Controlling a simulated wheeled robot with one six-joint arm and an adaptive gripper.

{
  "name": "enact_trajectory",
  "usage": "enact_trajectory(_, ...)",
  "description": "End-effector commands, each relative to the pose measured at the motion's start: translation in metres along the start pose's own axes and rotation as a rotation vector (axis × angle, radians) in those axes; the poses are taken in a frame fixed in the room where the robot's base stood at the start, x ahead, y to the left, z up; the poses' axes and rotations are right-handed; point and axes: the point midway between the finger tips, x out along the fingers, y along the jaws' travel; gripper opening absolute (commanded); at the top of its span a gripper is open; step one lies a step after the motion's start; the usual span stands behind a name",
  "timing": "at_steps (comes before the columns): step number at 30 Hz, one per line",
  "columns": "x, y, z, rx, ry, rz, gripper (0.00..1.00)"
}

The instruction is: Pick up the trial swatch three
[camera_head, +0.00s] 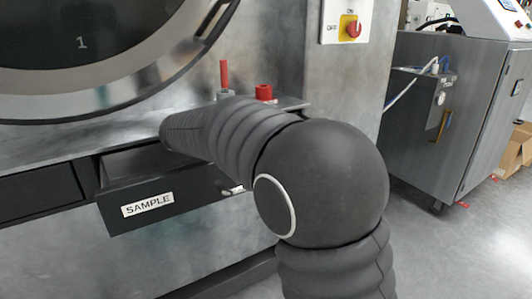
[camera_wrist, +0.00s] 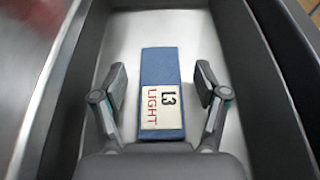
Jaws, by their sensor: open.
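In the wrist view a blue swatch (camera_wrist: 161,68) lies flat on the floor of an open drawer, with a white label (camera_wrist: 162,112) reading "L3" and "LIGHT". I take it to be trial swatch three. My gripper (camera_wrist: 161,82) is open above it, one finger on each side of the swatch. The fingers appear apart from the cloth. In the head view the open drawer marked SAMPLE (camera_head: 148,204) shows below the washer, and my arm covers part of it. The swatch and gripper fingertips are hidden there.
Drawer walls (camera_wrist: 262,70) stand close on both sides of my gripper. The washer's round door (camera_head: 110,60) and a ledge with red fittings (camera_head: 264,92) are above the drawer. A red switch (camera_head: 353,29) is on the panel. A grey cabinet (camera_head: 450,110) stands at the right.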

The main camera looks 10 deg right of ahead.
Motion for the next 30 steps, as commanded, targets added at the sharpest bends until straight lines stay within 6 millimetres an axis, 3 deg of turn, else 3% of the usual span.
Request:
enact_trajectory(3, 0.0113, -0.0003, 0.0000, 0.001, 0.000, -0.001, 0.73)
enact_trajectory(9, 0.0116, 0.0001, 0.0001, 0.000, 0.000, 0.001, 0.73)
enact_trajectory(11, 0.0116, 0.0001, 0.0001, 0.000, 0.000, 0.001, 0.60)
enact_trajectory(17, 0.0115, 0.0001, 0.0000, 0.000, 0.000, 0.001, 0.10)
enact_trajectory(30, 0.0092, 0.0001, 0.0057, 0.001, -0.001, 0.001, 0.08)
